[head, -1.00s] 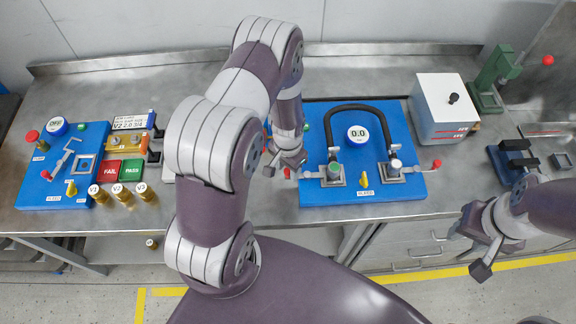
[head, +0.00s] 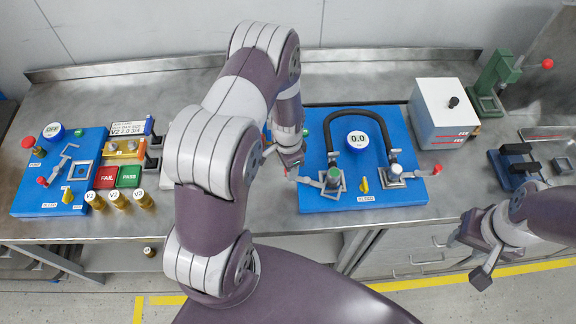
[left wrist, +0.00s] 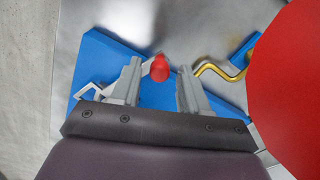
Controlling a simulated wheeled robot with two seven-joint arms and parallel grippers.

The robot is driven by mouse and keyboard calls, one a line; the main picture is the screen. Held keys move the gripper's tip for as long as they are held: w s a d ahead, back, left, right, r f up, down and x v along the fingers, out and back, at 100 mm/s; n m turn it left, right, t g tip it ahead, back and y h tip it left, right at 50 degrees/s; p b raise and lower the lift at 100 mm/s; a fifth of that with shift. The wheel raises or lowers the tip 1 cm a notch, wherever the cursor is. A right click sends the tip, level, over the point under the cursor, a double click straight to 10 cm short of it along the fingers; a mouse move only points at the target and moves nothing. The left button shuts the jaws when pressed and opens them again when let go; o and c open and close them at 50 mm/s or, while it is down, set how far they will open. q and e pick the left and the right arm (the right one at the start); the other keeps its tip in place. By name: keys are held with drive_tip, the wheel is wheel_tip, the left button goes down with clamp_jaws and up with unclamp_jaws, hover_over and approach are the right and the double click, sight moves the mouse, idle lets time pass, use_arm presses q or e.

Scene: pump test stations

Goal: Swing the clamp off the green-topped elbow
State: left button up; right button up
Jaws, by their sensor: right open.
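The green-topped elbow (head: 334,176) ends the black hose on the blue board in the middle of the head view. A metal clamp (head: 312,180) sits by it, its lever reaching left towards my left gripper (head: 289,170). In the left wrist view, a red knob (left wrist: 160,68) lies between the fingertips of my left gripper (left wrist: 160,72). The fingers are apart, with a gap on each side of the knob. Contact is not visible. My right gripper (head: 468,257) is open and empty in front of the bench at the right.
The blue board (head: 313,201) also bears a grey-topped elbow (head: 395,171), a yellow handle (head: 364,185) and a round gauge (head: 358,140). A white box (head: 441,112) stands to its right. A large red shape (left wrist: 290,90) fills the right of the left wrist view.

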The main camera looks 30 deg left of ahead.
use_arm(q)
wheel_tip(320, 180, up, 13)
drive_tip(key=b, duration=0.2)
drive_tip(key=shift+f+b, duration=0.15)
drive_tip(key=shift+b, duration=0.15)
